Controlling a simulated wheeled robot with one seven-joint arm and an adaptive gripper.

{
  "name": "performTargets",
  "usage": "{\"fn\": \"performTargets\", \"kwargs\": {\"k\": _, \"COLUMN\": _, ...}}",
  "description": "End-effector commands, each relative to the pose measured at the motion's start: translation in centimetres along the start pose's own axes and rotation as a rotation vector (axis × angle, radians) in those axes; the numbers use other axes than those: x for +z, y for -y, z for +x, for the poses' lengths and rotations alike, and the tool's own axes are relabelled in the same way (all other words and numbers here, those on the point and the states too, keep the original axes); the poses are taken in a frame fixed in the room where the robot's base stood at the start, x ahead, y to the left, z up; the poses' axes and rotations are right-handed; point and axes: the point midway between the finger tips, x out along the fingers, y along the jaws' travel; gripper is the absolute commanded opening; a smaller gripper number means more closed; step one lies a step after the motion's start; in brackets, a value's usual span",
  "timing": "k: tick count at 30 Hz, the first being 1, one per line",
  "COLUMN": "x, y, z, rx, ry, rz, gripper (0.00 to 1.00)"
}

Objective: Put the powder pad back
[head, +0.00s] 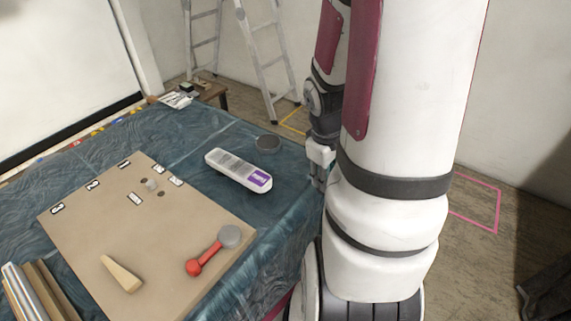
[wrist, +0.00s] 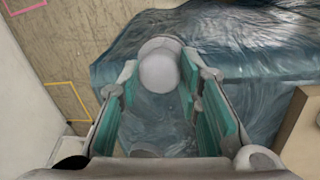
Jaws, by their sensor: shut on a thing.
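In the wrist view my gripper (wrist: 158,76) has its two teal-lined fingers on either side of a pale rounded thing (wrist: 160,70) with a wider pale disc behind it. I take this to be the powder pad; its contact with the fingers is hard to make out. In the head view my gripper (head: 319,170) hangs by the table's right edge, partly hidden by my arm, and the pad cannot be made out there.
A blue-clothed table (head: 215,135) holds a white case with a purple label (head: 238,170). A tan board (head: 120,225) carries number tags, a wooden wedge (head: 121,274) and a red-handled tool with a grey head (head: 205,257). A ladder (head: 262,60) stands behind.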

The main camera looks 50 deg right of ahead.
Motion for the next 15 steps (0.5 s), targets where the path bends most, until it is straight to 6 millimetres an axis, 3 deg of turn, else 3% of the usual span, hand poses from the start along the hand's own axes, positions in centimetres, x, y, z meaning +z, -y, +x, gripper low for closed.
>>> {"fn": "performTargets", "kwargs": {"k": 15, "x": -11.2, "y": -4.6, "z": 2.1, "rx": -0.001, "ry": -0.002, "rz": -0.002, "gripper": 0.06}}
